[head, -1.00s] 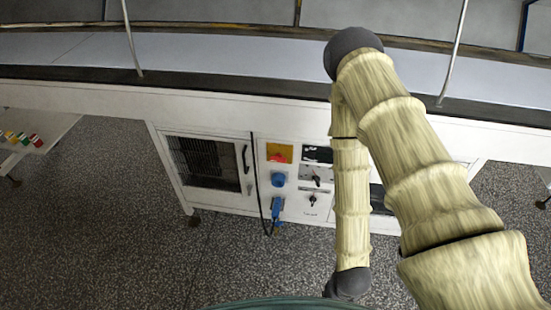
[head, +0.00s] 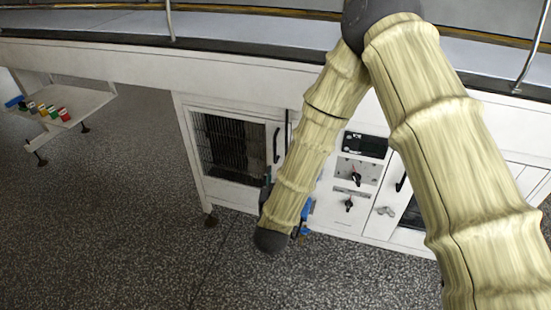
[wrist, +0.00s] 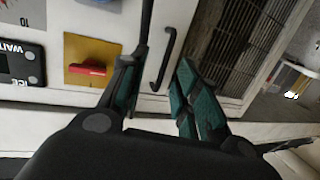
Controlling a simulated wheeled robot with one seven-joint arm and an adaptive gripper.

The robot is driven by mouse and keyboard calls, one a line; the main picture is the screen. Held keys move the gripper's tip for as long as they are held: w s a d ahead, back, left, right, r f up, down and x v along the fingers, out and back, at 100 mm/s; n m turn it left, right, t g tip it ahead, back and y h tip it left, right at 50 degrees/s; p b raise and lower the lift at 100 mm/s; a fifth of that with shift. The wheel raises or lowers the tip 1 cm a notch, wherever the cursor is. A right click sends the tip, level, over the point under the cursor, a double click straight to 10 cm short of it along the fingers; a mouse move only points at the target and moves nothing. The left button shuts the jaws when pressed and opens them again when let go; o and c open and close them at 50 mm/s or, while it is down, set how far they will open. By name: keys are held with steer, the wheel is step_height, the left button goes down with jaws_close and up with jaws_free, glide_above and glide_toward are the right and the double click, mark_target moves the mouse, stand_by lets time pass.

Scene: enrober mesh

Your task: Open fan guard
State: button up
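The fan guard is a white-framed door with a dark mesh (head: 232,147) on the machine's lower front, left of the control panel. It looks shut. Its black upright bar handle (head: 277,145) is on its right edge. In the wrist view the mesh (wrist: 238,40) is at the right and the handle (wrist: 166,58) at the centre. My gripper (wrist: 158,72) is open, its teal-padded fingers pointing at the door, with the handle between the fingertips in the picture. I cannot tell whether they touch it. My forearm mostly hides the gripper in the head view.
A yellow plate with a red switch (wrist: 88,68) and a black cable (wrist: 146,22) are beside the handle. Black control knobs (head: 356,178) are right of my forearm. A small white table with coloured items (head: 65,110) stands at the left. Speckled floor (head: 120,220) is clear in front.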

mark_target(275, 146)
steer(key=shift+m+t+h, duration=0.3)
steer(key=shift+t+h, duration=0.2)
steer(key=shift+t, duration=0.2)
steer(key=w+r+b, duration=0.1)
steer(key=w, duration=0.3)
steer(key=w+r+b, duration=0.1)
steer(key=w, duration=0.3)
steer(key=w+r, duration=0.1)
steer(key=w, duration=0.3)
steer(key=shift+a+b, duration=0.35)
steer(key=shift+b, duration=0.05)
jaws_close()
